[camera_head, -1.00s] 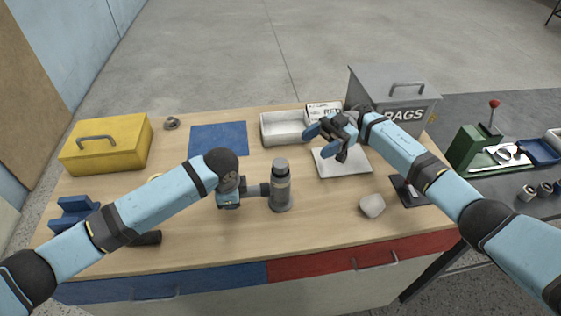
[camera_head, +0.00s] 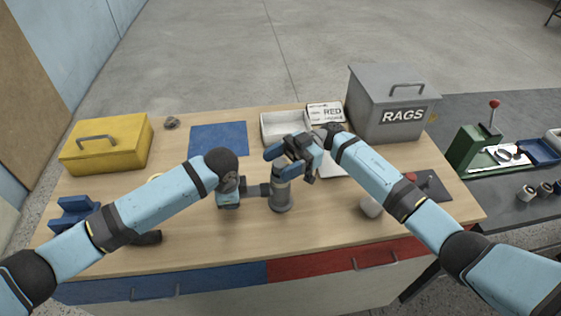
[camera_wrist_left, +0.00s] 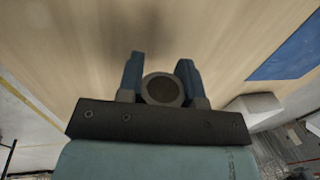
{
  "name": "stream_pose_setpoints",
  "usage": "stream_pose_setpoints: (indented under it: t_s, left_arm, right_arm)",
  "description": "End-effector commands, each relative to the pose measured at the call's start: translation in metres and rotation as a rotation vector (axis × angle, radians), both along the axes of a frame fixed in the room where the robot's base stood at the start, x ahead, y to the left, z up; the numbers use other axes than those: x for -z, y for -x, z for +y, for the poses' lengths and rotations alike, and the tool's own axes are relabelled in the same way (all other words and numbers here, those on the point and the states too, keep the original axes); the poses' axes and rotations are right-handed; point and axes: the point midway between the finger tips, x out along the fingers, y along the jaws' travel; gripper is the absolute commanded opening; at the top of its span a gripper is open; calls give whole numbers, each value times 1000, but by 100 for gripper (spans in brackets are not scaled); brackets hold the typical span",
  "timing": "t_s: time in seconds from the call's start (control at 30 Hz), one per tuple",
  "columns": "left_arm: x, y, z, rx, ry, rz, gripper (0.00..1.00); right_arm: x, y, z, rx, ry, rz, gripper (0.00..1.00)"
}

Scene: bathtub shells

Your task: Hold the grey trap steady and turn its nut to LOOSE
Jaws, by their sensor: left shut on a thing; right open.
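The grey trap (camera_head: 281,199) stands upright on the wooden table, with a short side pipe pointing left. Its top, where the nut showed earlier, is now mostly hidden behind my right gripper (camera_head: 278,162). That gripper is open, its blue fingers at the trap's top; I cannot tell if they touch it. My left gripper (camera_head: 245,190) is shut on the trap from the left, at the side pipe. In the left wrist view a round dark grey end of the trap (camera_wrist_left: 162,89) sits between the blue fingers. No LOOSE mark can be read.
A white tray (camera_head: 267,140), a blue mat (camera_head: 218,138) and a yellow toolbox (camera_head: 108,158) lie behind. A grey RAGS box (camera_head: 372,112) stands at the back right. The table front is mostly clear.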

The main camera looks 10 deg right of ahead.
Motion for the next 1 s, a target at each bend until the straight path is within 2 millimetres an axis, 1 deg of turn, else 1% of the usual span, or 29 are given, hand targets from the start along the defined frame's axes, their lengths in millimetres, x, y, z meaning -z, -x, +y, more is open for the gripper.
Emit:
stream_pose_setpoints:
  t_s: [0.17, 0.27, 0.3, 0.4, 0.6, 0.77, 1.0]
  left_arm:
    - [0, 0, 0, 0, 0, 0, 5]
    - [0, 0, 0, 0, 0, 0, 5]
    - [0, 0, 0, 0, 0, 0, 5]
    - [0, 0, 0, 0, 0, 0, 5]
    - [0, 0, 0, 0, 0, 0, 5]
    - [0, 0, 0, 0, 0, 0, 5]
    - [0, 0, 0, 0, 0, 0, 5]
  right_arm:
    - [0, 0, 0, 0, 0, 0, 65]
    - [0, 0, 0, 0, 1, 0, 44]
    - [0, 0, 0, 0, 1, 0, 35]
    - [0, 0, 0, 0, 1, 0, 15]
    - [0, 0, -1, 9, 1, 0, 15]
    - [1, 0, -1, 51, 3, -1, 15]
    - [1, 1, -2, 202, 4, -1, 15]
